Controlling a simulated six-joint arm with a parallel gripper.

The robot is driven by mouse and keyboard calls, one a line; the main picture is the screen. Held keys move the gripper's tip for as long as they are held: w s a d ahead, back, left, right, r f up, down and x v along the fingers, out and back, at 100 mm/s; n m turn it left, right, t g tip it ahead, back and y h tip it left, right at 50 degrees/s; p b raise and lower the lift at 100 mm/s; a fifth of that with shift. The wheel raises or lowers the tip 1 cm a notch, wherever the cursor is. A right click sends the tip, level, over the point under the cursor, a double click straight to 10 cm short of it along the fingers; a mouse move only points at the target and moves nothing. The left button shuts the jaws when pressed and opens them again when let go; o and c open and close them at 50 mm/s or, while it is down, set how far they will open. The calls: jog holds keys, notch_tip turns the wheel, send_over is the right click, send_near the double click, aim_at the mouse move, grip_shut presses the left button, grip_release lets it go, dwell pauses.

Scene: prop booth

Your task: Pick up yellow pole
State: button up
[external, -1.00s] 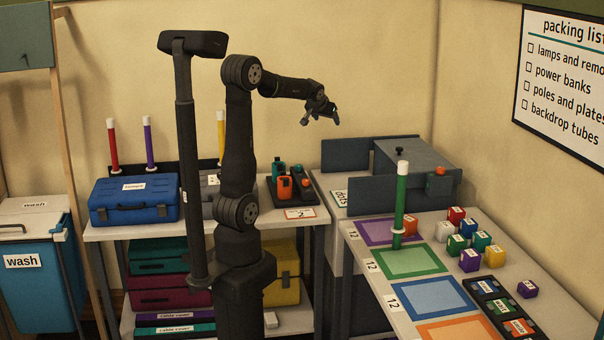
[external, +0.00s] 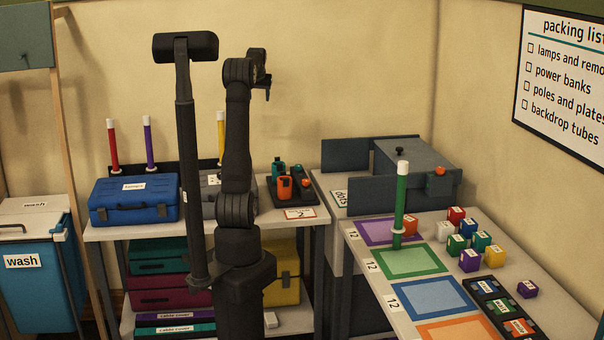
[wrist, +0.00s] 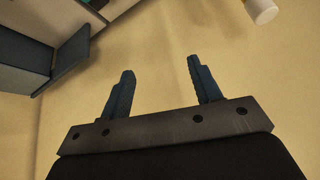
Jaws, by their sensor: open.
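The yellow pole (external: 221,128) with a white cap stands upright at the back of the left table, just left of my arm. Its lower end is hard to make out behind the grey case and my arm. My gripper (external: 267,93) is high above the table, to the right of the pole and apart from it. In the wrist view my gripper (wrist: 160,75) shows two spread fingers with only wall between them. A white cylindrical end (wrist: 262,10) shows at the top right there; I cannot tell which pole it belongs to.
A red pole (external: 113,147) and a purple pole (external: 149,145) stand in the same back row. A blue case (external: 134,204) and a grey case (external: 208,200) sit in front. A green pole (external: 400,195) stands on the right table near several cubes.

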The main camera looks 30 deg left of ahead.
jog(key=s+a+r+n+g, duration=0.1)
jog(key=s+a, duration=0.3)
jog(key=a, duration=0.3)
jog(key=s+a+r+n, duration=0.1)
jog(key=s+a, duration=0.3)
jog(key=a, duration=0.3)
jog(key=shift+h, duration=0.4)
jog(key=shift+s+a+x, duration=0.1)
jog(key=shift+s+x, duration=0.1)
jog(key=shift+x, duration=2.6)
jog(key=shift+s+a+x, duration=0.15)
jog(key=shift+x, duration=2.65)
jog(key=shift+s+a+x, duration=0.1)
jog(key=shift+s+x, duration=0.1)
jog(key=shift+x, duration=2.6)
grip_shut()
